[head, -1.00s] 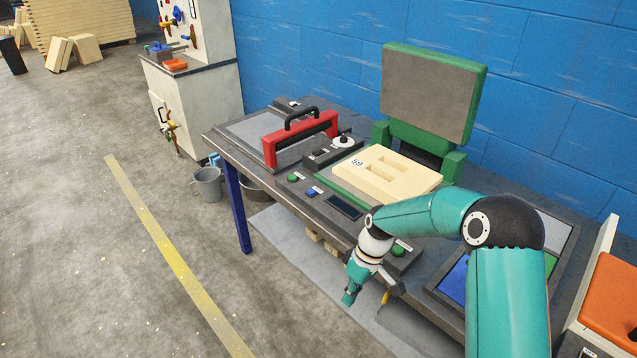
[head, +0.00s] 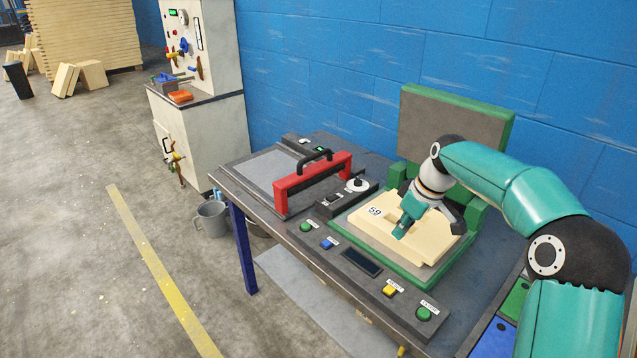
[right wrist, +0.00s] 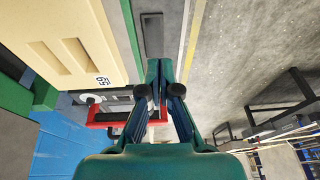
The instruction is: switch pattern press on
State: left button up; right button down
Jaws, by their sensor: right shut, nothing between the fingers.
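The press has a green frame (head: 398,273) and a raised grey lid (head: 452,128) with a green edge. A cream pattern block (head: 440,243) marked 59 lies on it, also seen in the right wrist view (right wrist: 60,40). The front panel holds a green button (head: 305,227), a blue button (head: 327,243), a dark display (head: 361,262), a yellow button (head: 389,290) and another green button (head: 424,313). Their labels are too small to read. My right gripper (head: 402,230) is shut and empty, in front of the block in the picture and apart from the buttons. My left gripper is out of view.
A red frame with a black handle (head: 313,174) stands left of the press, beside a dark box with a white knob (head: 357,185). A grey bucket (head: 211,221) is on the floor by the table leg. A white cabinet (head: 205,135) stands behind.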

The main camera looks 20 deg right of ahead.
aim_at(332, 198)
jog(key=i, duration=1.1)
jog(key=z, duration=0.05)
